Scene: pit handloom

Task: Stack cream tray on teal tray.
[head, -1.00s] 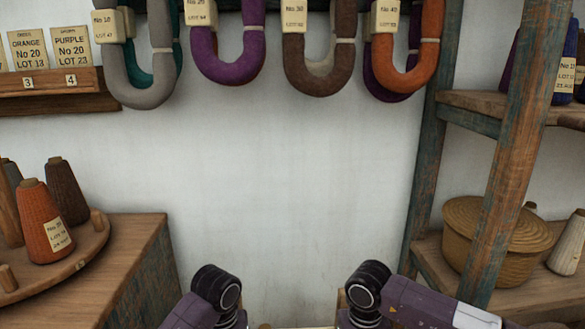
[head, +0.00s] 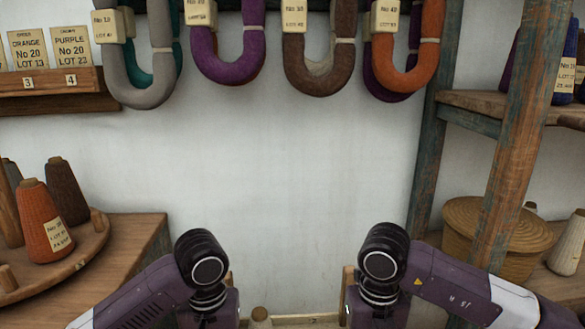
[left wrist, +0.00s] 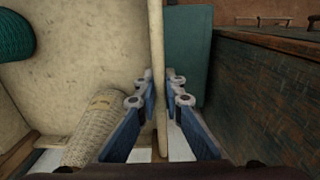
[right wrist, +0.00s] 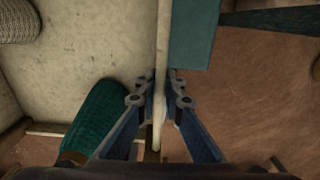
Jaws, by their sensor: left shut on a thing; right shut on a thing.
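The cream tray (left wrist: 90,65) shows in both wrist views, including the right wrist view (right wrist: 90,45). My left gripper (left wrist: 160,85) is shut on one upright wall of it, and my right gripper (right wrist: 162,85) is shut on another. A teal cone (right wrist: 98,115) and a pale cone (left wrist: 95,128) are in the tray. The teal tray (left wrist: 188,60) shows only in part, beyond the gripped wall; it also shows in the right wrist view (right wrist: 195,35). I cannot tell the gap between the trays. In the head view the fingertips are below the frame.
A wooden bench (head: 140,240) with a round cone stand (head: 85,250) is at left. A shelf post (head: 505,150) and a lidded basket (head: 490,235) are at right. Yarn hanks (head: 320,70) hang above. The wall between is clear.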

